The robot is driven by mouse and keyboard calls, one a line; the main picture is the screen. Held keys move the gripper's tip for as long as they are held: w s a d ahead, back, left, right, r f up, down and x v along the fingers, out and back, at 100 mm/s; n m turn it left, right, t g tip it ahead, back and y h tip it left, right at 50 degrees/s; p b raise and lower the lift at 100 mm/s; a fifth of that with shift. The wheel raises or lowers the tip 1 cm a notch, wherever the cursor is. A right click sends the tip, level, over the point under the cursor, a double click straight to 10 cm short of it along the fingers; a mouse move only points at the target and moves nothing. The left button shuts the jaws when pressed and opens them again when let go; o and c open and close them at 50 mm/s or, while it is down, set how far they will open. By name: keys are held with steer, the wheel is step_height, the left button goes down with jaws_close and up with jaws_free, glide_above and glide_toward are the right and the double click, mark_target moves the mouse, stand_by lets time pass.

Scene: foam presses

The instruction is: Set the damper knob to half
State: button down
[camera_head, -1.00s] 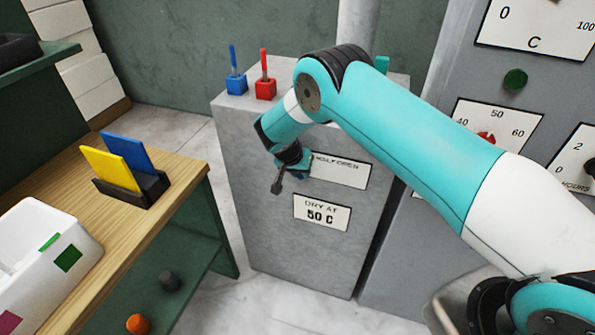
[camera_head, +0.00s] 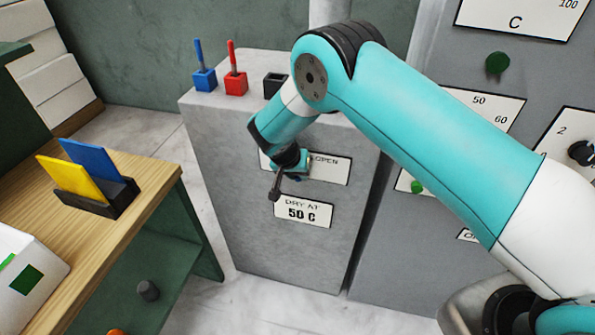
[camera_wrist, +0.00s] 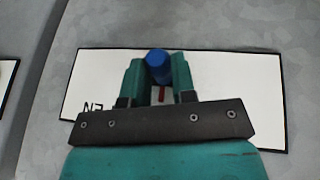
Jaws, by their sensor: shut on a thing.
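The damper knob, a blue round knob (camera_wrist: 158,66), stands on a white label plate (camera_wrist: 225,75) with the letters "EN" showing upside down in the wrist view. My gripper (camera_wrist: 160,78) is shut on the knob, with a teal finger on each side of it. A small red mark shows just below the knob. In the head view my gripper (camera_head: 294,172) is at the plate (camera_head: 334,170) on the grey cabinet front. "OPEN" is readable there; my arm and gripper hide the plate's left lettering. The knob's exact setting cannot be told.
Blue (camera_head: 204,80) and red (camera_head: 236,83) blocks with sticks stand on the cabinet top. A panel with dials is at right. A wooden bench (camera_head: 150,190) with yellow and blue cards is at left.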

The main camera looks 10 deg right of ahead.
steer(key=c, duration=0.9)
jaws_free()
steer(key=shift+d, duration=0.1)
steer(key=shift+b+v, duration=2.15)
steer(key=shift+v, duration=6.6)
